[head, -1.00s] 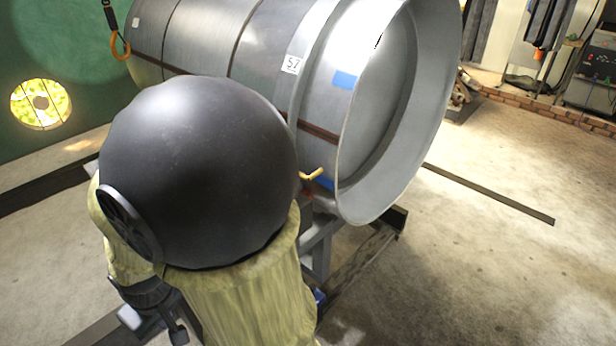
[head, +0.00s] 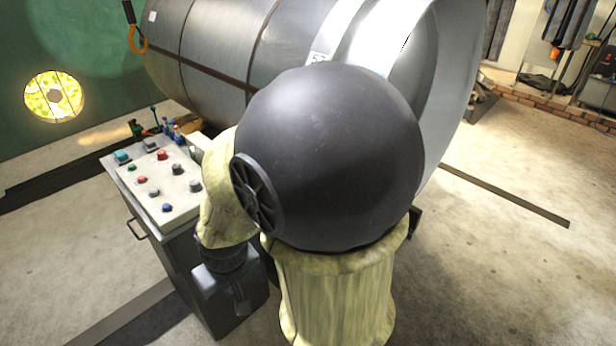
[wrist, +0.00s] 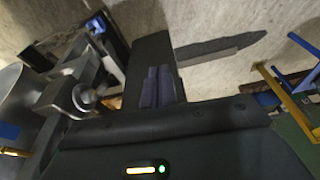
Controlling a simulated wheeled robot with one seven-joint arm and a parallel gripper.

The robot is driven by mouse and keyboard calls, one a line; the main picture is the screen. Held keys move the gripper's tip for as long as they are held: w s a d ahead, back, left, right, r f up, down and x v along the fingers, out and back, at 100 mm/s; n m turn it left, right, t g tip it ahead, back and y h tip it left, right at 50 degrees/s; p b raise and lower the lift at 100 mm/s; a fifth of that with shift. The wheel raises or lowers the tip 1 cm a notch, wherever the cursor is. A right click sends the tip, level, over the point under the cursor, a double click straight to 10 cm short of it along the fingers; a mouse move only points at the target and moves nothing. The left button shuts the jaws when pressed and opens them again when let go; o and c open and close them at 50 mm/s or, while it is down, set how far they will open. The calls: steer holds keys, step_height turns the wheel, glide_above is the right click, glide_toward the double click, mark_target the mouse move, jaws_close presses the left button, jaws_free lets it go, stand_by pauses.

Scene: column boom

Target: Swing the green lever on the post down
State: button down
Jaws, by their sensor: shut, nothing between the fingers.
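I cannot pick out the green lever and its post for sure in either view. A small dark green piece (head: 135,129) stands behind the control box in the head view, too small to identify. My gripper (wrist: 158,86) shows in the wrist view with its two dark fingers together and nothing between them. The fingers are over bare concrete, apart from anything green. In the head view my arm covers the middle of the scene, and the fingertips cannot be made out there.
A control box (head: 150,180) with several coloured knobs stands left of my arm. A large metal cylinder (head: 215,50) lies behind it. In the wrist view, metal clamp parts (wrist: 80,92) are at left and a yellow frame (wrist: 285,105) at right.

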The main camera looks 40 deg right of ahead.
steer(key=shift+d, duration=0.1)
steer(key=w+d+f+m+t+p, duration=0.2)
steer(key=w+d+m+t, duration=0.15)
steer(key=d, duration=0.65)
steer(key=w+d+f+m+t+p, duration=0.25)
steer(key=d+m, duration=0.25)
steer(key=d, duration=0.4)
steer(key=s+d+r+m+t+h+p, duration=0.2)
steer(key=s+d+r+m+t+p, duration=0.2)
steer(key=s+d+r+m+t, duration=0.3)
steer(key=d+r+m+t, duration=0.1)
steer(key=d+m+t, duration=0.1)
steer(key=m, duration=0.2)
steer(key=shift+s+r, duration=0.3)
steer(key=shift+s, duration=0.05)
steer(key=shift+w, duration=0.1)
